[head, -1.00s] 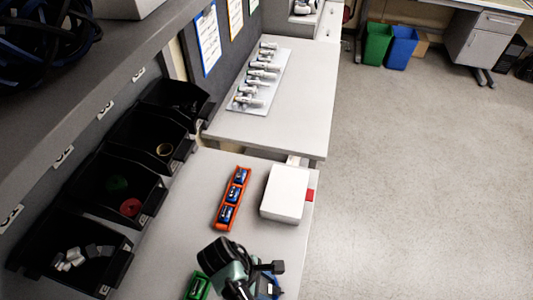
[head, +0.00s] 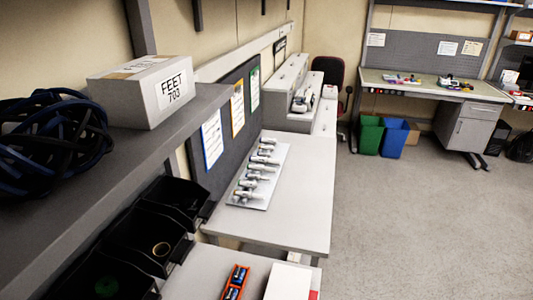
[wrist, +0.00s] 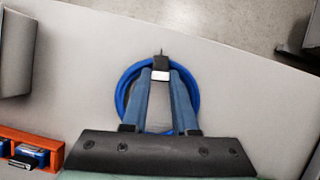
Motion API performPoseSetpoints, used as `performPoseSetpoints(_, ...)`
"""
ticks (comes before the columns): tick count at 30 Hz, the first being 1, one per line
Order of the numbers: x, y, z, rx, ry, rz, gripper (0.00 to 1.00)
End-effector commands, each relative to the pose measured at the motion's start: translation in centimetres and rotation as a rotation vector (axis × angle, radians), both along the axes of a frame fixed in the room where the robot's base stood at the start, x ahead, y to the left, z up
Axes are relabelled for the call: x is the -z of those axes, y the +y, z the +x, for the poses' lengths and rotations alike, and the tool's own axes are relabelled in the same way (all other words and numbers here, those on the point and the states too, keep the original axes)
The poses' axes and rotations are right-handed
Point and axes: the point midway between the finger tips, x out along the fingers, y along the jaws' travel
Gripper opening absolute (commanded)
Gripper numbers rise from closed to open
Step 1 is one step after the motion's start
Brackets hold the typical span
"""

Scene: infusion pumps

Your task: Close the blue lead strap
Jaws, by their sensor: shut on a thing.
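The blue lead (wrist: 121,95) lies coiled in a ring on the light grey table in the wrist view. Its strap (wrist: 160,62), a small black band with a white patch, sits at the top of the ring. My gripper (wrist: 160,82) reaches across the coil, and its two fingers come together at the strap. It is shut on the strap; the fingertips hide part of it. I cannot tell whether the strap is fastened. The head view shows neither the lead nor my gripper.
An orange tray (head: 233,283) with blue items stands on the near table, beside a white box (head: 288,283). Black bins (head: 145,238) line the left side. A far table (head: 300,195) holds a rack of several tools. Table around the coil is mostly clear.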

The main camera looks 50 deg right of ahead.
Motion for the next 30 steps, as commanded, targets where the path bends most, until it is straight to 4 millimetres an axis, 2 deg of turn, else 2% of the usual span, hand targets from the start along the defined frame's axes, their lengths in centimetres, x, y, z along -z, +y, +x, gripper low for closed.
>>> performPoseSetpoints(18, 2.0, 0.6, 1.2, -0.003, 0.326, -0.206, 0.0)
performPoseSetpoints(30, 2.5, 0.8, 1.4, -0.001, 0.461, -0.287, 0.0)
